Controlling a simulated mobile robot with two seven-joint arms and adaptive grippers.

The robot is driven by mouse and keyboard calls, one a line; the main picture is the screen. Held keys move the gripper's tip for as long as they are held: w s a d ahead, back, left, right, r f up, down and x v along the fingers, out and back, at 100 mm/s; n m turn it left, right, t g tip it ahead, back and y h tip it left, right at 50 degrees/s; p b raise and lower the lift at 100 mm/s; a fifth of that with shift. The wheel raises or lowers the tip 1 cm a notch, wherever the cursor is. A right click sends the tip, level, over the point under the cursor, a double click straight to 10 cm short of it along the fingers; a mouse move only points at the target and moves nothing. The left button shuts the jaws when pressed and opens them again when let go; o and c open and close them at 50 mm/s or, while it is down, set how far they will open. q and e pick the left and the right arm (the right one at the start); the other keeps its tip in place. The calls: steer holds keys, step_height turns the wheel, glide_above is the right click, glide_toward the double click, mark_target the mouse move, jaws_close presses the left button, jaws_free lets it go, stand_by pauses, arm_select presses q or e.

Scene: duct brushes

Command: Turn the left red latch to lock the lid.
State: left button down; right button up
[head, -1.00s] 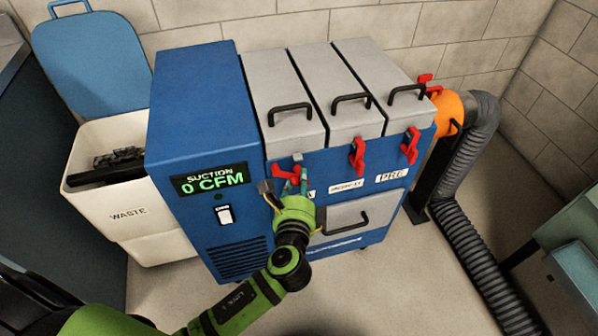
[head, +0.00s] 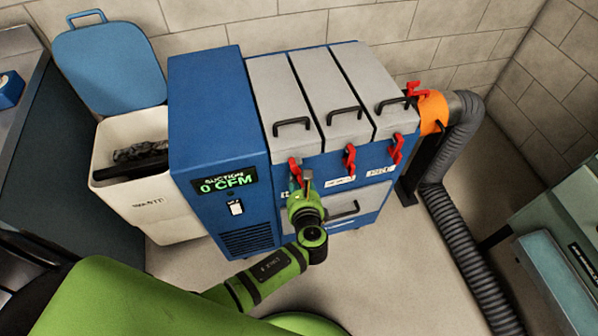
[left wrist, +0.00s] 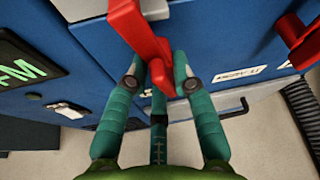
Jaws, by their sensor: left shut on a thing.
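The left red latch (head: 294,168) is on the front of the blue suction unit, at the front edge of the left grey lid (head: 282,90). It stands roughly upright, with its upper end against the lid edge. In the left wrist view the latch (left wrist: 142,35) runs down between the teal fingers. My left gripper (head: 302,188) is shut on the latch's lower part; in the left wrist view its fingertips (left wrist: 157,78) sit either side of it. The gripper hides part of the latch in the head view. My right gripper does not show.
The middle red latch (head: 349,160) and right red latch (head: 396,149) stand upright at their lids. A display (head: 223,181) reads 0 CFM. An open white waste bin (head: 150,205) stands left, a grey hose (head: 440,200) right.

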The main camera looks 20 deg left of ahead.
arm_select(q)
steer(key=shift+d+m+g+y+p, duration=0.15)
steer(key=shift+m+g+y+p, duration=0.5)
steer(key=shift+m+p, duration=0.7)
steer(key=c, duration=1.1)
jaws_free()
steer(key=shift+c, duration=0.2)
steer(key=shift+s+r, duration=0.1)
steer(key=v, duration=1.1)
steer(key=shift+s+d, duration=0.25)
steer(key=shift+d, duration=0.15)
